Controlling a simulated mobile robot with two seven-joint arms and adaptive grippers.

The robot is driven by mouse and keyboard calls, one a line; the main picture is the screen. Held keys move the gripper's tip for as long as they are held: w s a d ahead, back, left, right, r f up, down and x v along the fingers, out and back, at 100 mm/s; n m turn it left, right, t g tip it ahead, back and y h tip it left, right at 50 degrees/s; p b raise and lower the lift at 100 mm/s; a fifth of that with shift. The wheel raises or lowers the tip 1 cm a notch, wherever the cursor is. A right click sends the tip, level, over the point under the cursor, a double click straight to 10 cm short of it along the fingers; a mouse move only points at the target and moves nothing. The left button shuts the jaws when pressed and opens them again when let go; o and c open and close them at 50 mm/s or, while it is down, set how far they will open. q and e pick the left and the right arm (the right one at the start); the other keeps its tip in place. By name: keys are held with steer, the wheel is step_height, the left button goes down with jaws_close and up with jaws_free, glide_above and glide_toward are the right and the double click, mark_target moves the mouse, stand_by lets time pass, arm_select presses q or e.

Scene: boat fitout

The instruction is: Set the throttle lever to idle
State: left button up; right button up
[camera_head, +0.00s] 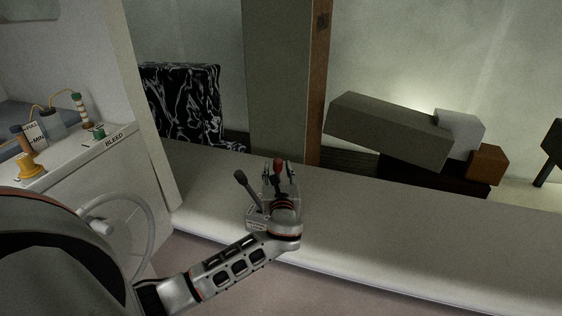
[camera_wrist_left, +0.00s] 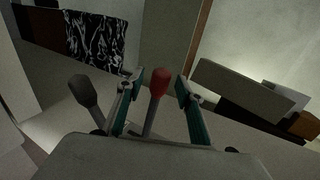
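A lever with a red knob (camera_head: 278,166) stands on a small grey control box (camera_head: 256,217) on the pale ledge. A second lever with a black knob (camera_head: 241,177) leans left beside it. The frames do not show which lever is the throttle. My left gripper (camera_head: 279,174) is at the box, open, with its fingers apart. In the left wrist view, the red knob (camera_wrist_left: 160,82) stands between the two fingers (camera_wrist_left: 158,88) with a gap on each side. The black knob (camera_wrist_left: 83,90) is outside the left finger. The gripper body hides much of the box and the lever bases.
A white cabinet (camera_head: 80,165) with small fittings and a pale steering wheel rim (camera_head: 133,200) stand at left. A post (camera_head: 280,80) rises behind the levers. Grey boxes (camera_head: 390,128) are stacked at the back right. The ledge (camera_head: 400,230) right of the levers is clear.

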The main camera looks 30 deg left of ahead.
mark_target(278, 166)
arm_select(q)
steer(key=x, duration=0.3)
steer(key=shift+w+a, duration=0.1)
steer(key=shift+w, duration=0.25)
arm_select(e)
steer(key=shift+w+d, duration=0.1)
steer(key=shift+d, duration=0.3)
